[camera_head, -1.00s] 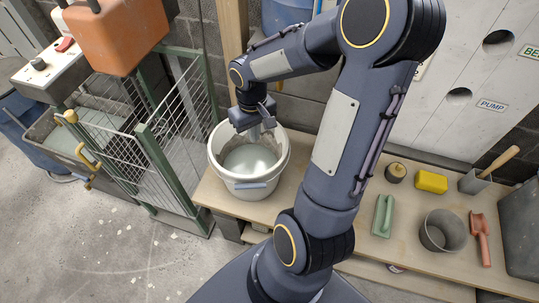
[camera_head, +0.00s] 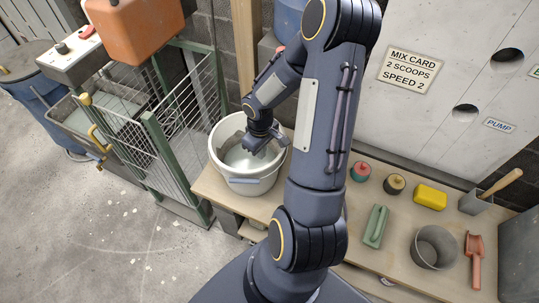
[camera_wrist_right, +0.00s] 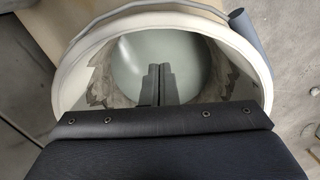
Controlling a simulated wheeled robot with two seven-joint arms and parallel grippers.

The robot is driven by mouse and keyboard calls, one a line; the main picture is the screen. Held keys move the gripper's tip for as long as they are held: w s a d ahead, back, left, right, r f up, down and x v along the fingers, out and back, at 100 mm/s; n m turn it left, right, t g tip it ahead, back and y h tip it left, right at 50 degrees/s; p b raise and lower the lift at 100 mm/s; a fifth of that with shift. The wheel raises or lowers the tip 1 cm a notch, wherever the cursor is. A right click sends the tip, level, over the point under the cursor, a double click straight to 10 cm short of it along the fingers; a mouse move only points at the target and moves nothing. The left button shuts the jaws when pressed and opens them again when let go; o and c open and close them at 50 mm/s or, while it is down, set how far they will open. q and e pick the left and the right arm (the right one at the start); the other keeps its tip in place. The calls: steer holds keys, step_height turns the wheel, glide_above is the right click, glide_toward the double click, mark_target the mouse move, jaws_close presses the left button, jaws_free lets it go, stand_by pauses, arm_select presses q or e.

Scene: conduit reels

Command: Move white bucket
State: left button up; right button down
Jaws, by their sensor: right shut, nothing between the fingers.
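The white bucket (camera_head: 256,186) stands upright on the left end of the wooden bench, with its grey handle grip (camera_head: 246,181) hanging at the front. It is open at the top, with pale grey contents or bottom and smeared inner walls. My right gripper (camera_head: 266,150) is over the bucket's mouth, near its right side. In the right wrist view the shut, empty fingers (camera_wrist_right: 156,84) point down into the bucket (camera_wrist_right: 75,75), inside the outline of its rim. Whether they touch anything inside cannot be told. My left gripper is not in view.
The wooden bench (camera_head: 405,258) also holds a green float (camera_head: 376,226), a yellow sponge (camera_head: 430,196), a grey pot (camera_head: 433,247), a red scoop (camera_head: 474,260) and two small round items. A green mesh gate (camera_head: 180,125) stands close left of the bucket.

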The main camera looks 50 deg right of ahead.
steer(key=shift+s+d+r, duration=0.1)
steer(key=shift+s+r, duration=0.1)
steer(key=shift+s, duration=1.4)
steer(key=s, duration=0.4)
steer(key=shift+w, duration=0.1)
